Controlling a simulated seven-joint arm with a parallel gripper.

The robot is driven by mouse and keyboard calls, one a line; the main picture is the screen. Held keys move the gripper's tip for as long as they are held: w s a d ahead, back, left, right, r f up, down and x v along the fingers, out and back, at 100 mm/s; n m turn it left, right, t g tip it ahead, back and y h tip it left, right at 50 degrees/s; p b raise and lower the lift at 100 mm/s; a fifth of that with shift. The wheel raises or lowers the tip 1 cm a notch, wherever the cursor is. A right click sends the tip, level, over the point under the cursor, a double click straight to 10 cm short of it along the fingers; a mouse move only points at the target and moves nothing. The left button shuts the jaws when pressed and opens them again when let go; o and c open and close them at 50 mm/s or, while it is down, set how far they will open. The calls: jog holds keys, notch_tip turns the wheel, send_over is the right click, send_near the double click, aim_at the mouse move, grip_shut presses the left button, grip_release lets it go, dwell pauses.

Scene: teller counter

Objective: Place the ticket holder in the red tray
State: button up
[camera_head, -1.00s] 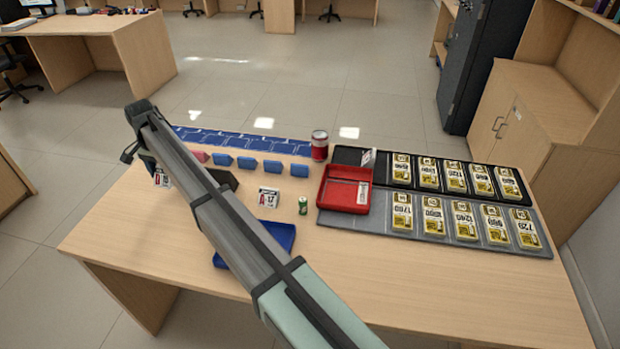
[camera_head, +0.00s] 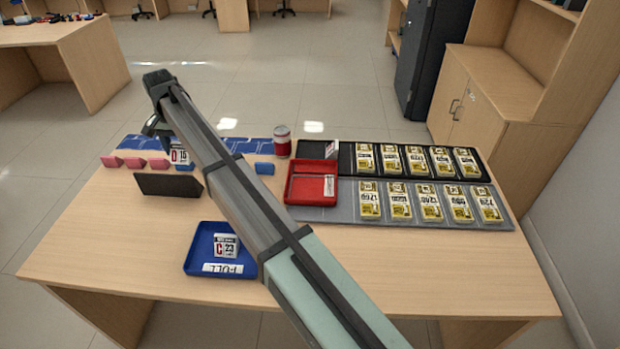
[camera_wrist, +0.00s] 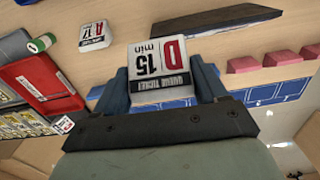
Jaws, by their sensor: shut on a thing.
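My gripper (camera_wrist: 163,78) is shut on a white ticket holder (camera_wrist: 160,60) marked D, 15 min, queue ticket, which reads upside down in the wrist view. In the head view the held ticket holder (camera_head: 180,156) is at the back left, appearing above the blue blocks, beyond the dark board. The red tray (camera_head: 310,168) lies to the right of my arm. The tray also shows at the left of the wrist view (camera_wrist: 38,80). My arm hides part of the table.
A blue tray (camera_head: 195,262) with another ticket stands in front. A dark board (camera_head: 168,185) and pink blocks (camera_head: 134,163) are at left. A red can (camera_head: 282,142) stands behind the red tray. A small green can (camera_wrist: 40,43) and A 17 ticket (camera_wrist: 92,36) lie between.

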jog(key=w+d, duration=0.3)
jog(key=d, duration=0.6)
jog(key=w+d, duration=0.3)
jog(key=d, duration=0.6)
send_over(312, 182)
notch_tip(312, 182, down, 4)
jog(key=shift+n, duration=0.3)
jog(key=shift+f, duration=5.55)
jog(key=o, duration=1)
jog(key=shift+f, duration=0.1)
jog(key=shift+o, duration=0.2)
notch_tip(312, 182, up, 12)
